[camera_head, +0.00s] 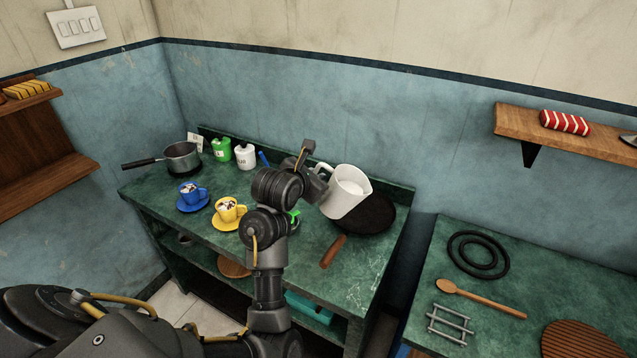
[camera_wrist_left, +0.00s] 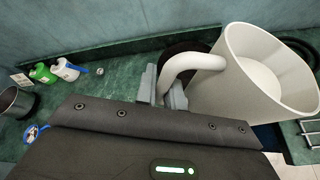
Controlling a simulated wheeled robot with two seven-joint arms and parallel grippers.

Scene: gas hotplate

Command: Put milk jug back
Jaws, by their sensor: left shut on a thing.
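The white milk jug (camera_head: 346,190) is tilted in the head view, with white milk showing inside. My left gripper (camera_head: 320,178) is shut on the jug's handle from the left. In the left wrist view the jug (camera_wrist_left: 235,85) fills the right side, and the gripper (camera_wrist_left: 165,90) has its fingers around the handle. My right gripper is not in view.
A yellow cup (camera_head: 229,210) and a blue cup (camera_head: 190,194) stand on saucers at the left of the green table. A saucepan (camera_head: 182,158), green container (camera_head: 221,149) and white container (camera_head: 245,155) stand behind. A second table (camera_head: 500,318) holds a wooden spoon (camera_head: 485,300) and rings.

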